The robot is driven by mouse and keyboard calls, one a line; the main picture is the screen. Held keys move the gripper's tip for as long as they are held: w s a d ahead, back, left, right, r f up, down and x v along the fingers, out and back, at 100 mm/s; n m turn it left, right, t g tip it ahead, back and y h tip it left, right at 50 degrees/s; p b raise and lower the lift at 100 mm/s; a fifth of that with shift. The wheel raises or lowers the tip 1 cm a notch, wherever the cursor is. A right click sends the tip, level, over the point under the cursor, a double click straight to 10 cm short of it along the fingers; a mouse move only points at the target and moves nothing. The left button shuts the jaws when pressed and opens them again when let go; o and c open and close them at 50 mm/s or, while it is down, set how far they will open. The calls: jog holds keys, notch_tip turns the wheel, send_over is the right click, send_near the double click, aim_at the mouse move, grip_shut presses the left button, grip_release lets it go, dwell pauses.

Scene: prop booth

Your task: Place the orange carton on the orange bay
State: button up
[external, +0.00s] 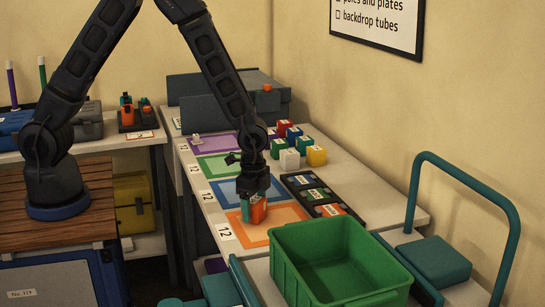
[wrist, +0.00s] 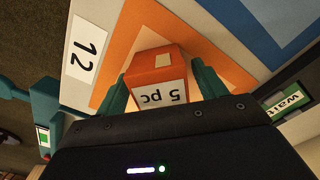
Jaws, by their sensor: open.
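The orange carton (external: 259,209) stands inside the orange bay (external: 262,239), a square orange outline on the white bench. In the wrist view the carton (wrist: 155,62) shows a white label reading "5 pc", and the orange bay (wrist: 125,45) lies around and beneath it. My gripper (external: 253,213) is low over the bay with its teal fingers open, one on each side of the carton. In the wrist view my gripper (wrist: 160,88) spans the carton. Any small gap between fingers and carton is hard to judge, and the carton's underside is hidden.
Blue (external: 245,190), green (external: 225,165) and purple (external: 214,142) bays lie behind. A black tray of labelled items (external: 317,196) sits close right of the bay. Several coloured blocks (external: 290,158) stand farther back. A green crate (external: 340,265) is in front.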

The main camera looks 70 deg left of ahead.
notch_tip(320, 180, up, 12)
notch_tip(320, 180, up, 10)
jog(key=n+t, duration=0.1)
jog(key=n, duration=0.1)
send_over(254, 199)
jog(key=s+a, duration=0.4)
jog(key=a, duration=0.1)
jog(key=s+a+r+n+t, duration=0.1)
jog(key=s+a+r, duration=0.3)
jog(key=s, duration=0.5)
jog(key=s+a+r+n+t, duration=0.1)
jog(key=s+a+r+n, duration=0.2)
jog(key=s+r, duration=0.3)
jog(key=s+a+r+n+t, duration=0.1)
jog(key=s+a+r+n, duration=0.2)
jog(key=s, duration=0.9)
notch_tip(254, 199, up, 3)
jog(key=shift+s+a+t, duration=0.2)
jog(key=shift+a+t, duration=0.1)
jog(key=shift+a, duration=0.85)
